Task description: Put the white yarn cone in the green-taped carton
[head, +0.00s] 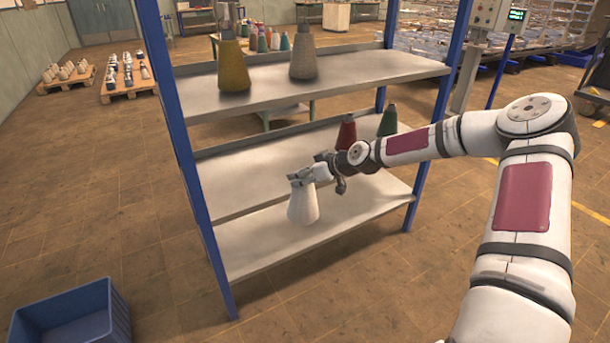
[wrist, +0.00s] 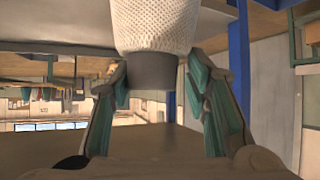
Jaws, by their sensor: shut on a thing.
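The white yarn cone (head: 303,206) hangs upright from my gripper (head: 300,177) in the head view, in front of the shelf rack at lower-shelf height. My gripper is shut on the cone's narrow grey top. In the wrist view the white knitted body of the cone (wrist: 155,25) fills the top of the picture, and its grey tip sits between the two fingers of my gripper (wrist: 154,75). No carton with green tape can be made out in either view.
A blue-posted rack holds a yellow cone (head: 234,66) and a grey cone (head: 303,52) on its upper shelf (head: 360,72). A red cone (head: 346,132) and a green cone (head: 388,120) stand lower down. A blue crate (head: 75,318) is on the floor at front left.

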